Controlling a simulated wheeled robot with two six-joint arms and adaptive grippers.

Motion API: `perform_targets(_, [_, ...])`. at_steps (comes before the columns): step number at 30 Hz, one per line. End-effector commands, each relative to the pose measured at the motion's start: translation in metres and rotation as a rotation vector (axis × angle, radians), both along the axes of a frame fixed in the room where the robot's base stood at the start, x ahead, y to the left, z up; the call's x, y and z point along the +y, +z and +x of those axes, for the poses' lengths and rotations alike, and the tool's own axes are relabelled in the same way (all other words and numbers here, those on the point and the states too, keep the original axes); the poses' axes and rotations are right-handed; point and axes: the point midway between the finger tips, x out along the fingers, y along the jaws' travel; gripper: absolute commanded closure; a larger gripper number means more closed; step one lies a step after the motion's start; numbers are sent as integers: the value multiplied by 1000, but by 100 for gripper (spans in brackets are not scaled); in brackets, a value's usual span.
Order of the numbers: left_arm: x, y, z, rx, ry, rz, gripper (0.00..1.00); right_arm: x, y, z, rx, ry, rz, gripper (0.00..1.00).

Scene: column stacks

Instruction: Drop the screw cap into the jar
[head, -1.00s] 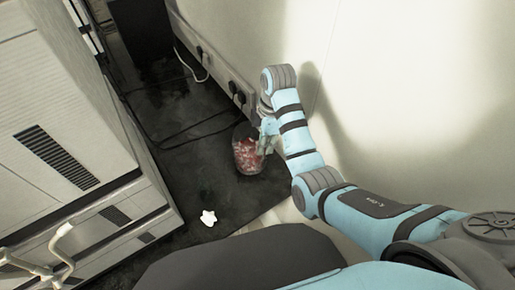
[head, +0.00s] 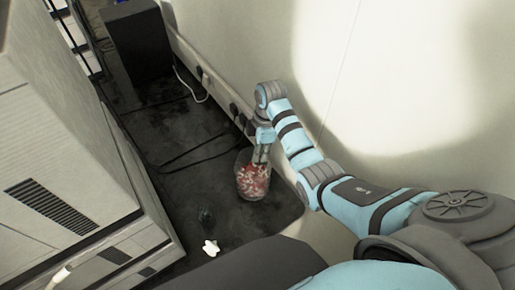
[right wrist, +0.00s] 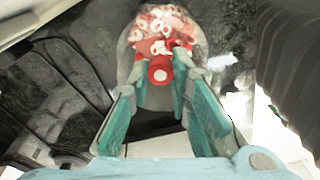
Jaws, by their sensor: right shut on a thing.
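The jar (head: 253,186) is clear and stands upright on the dark floor by the wall. It holds many red and white caps, and its mouth also shows in the right wrist view (right wrist: 165,28). My right gripper (head: 261,156) points down at the jar's mouth. In the right wrist view its teal fingers (right wrist: 160,78) are shut on a red screw cap (right wrist: 159,69) with a pale centre. The cap appears in front of the jar's near rim; its exact height above the rim cannot be told. My left gripper is not in view.
A white crumpled thing (head: 210,247) and a small dark round thing (head: 206,216) lie on the floor left of the jar. A pale cabinet (head: 75,160) stands at left, the wall (head: 350,90) at right. Black cables (head: 190,158) cross the floor; a dark box (head: 135,42) stands behind.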

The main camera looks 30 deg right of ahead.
Motion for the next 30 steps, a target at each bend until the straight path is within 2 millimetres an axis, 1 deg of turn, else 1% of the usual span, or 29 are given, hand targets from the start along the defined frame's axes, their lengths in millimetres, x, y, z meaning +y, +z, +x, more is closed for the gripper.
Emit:
perform_targets(1, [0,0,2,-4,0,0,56,0,0,0,0,1,0,89])
perform_targets(2, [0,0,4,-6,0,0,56,0,0,0,0,1,0,77])
perform_targets(3, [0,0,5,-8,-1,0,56,1,0,0,0,1,0,70])
perform_targets(5, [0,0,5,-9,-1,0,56,1,0,0,0,1,0,61])
perform_targets(6, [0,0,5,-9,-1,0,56,1,0,0,0,1,0,58])
perform_targets(14, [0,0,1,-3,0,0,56,1,0,0,0,1,0,58])
perform_targets(30, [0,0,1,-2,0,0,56,1,0,0,0,1,0,58])
